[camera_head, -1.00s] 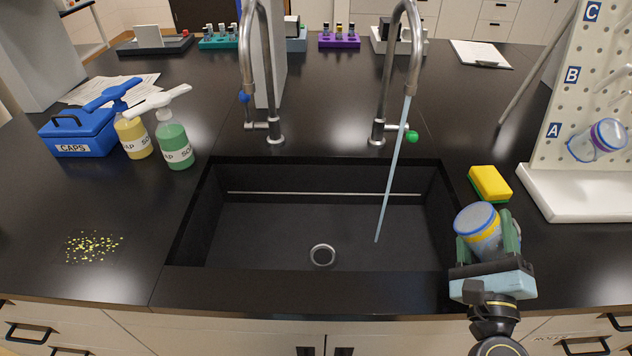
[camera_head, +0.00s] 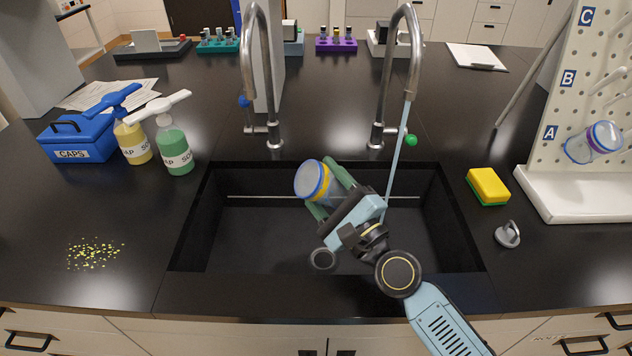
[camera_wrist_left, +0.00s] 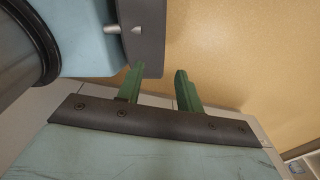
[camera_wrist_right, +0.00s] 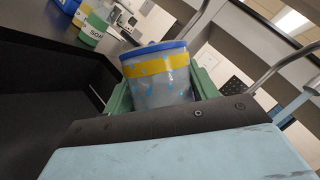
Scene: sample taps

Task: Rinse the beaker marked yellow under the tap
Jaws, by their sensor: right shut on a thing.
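The beaker with a yellow band and blue rim (camera_head: 313,181) is held over the sink, tilted with its mouth to the left; it also fills the middle of the right wrist view (camera_wrist_right: 158,78). My right gripper (camera_head: 332,187) is shut on it. The beaker is left of the water stream (camera_head: 397,150), which falls from the right tap (camera_head: 405,62); the arm is near that stream. The left tap (camera_head: 258,75) shows no water. My left gripper (camera_wrist_left: 160,88) shows only in the left wrist view, its fingers apart with nothing between them.
The black sink (camera_head: 225,240) lies below the beaker. A yellow sponge (camera_head: 488,185) and a grey stopper-like piece (camera_head: 507,235) lie on its right. A pegboard (camera_head: 570,110) holds another beaker (camera_head: 594,143). Soap bottles (camera_head: 175,148), a blue caps box (camera_head: 78,138) and yellow specks (camera_head: 93,253) are left.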

